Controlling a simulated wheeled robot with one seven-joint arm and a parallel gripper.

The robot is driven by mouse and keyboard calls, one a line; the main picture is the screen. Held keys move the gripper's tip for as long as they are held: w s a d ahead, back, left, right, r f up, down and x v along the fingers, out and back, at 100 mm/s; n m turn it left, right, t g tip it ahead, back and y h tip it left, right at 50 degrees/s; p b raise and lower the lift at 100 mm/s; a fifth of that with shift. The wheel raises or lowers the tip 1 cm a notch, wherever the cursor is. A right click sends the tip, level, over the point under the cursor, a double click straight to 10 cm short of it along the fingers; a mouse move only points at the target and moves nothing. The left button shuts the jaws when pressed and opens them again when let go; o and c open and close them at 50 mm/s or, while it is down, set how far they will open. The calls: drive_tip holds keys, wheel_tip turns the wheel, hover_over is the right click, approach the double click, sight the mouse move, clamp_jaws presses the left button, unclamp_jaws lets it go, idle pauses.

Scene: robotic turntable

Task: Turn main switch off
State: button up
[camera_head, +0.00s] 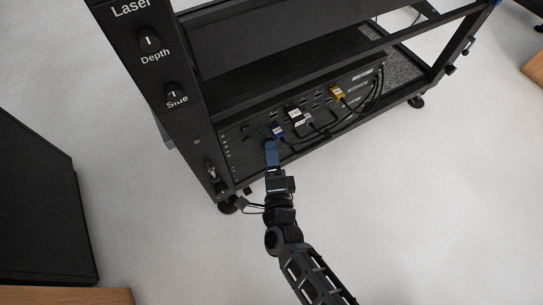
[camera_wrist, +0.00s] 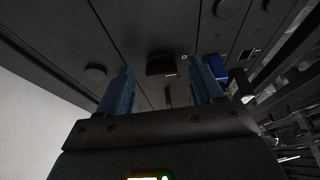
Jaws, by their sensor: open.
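My gripper (camera_head: 271,146) is in front of the rear-type connector panel (camera_head: 236,148) low in the black rack. In the wrist view my gripper (camera_wrist: 162,68) shows two blue fingers apart, with nothing held between them. A dark block-like part (camera_wrist: 160,64) on the panel lies between the fingertips; I cannot tell if it is the main switch or whether the fingers touch it. A small lever-like switch (camera_head: 211,171) sits low on the rack's front post, its label unreadable. Its on or off position cannot be told.
A blue plug (camera_head: 277,132) sits close to my fingers and also shows in the wrist view (camera_wrist: 218,66). A yellow plug (camera_head: 337,92) and black cables (camera_head: 350,108) are farther right. The pale floor (camera_head: 420,220) is clear.

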drive_tip(key=p+v, duration=0.2)
drive_tip(key=v, duration=0.5)
drive_tip(key=shift+s, duration=0.4)
idle(0.3)
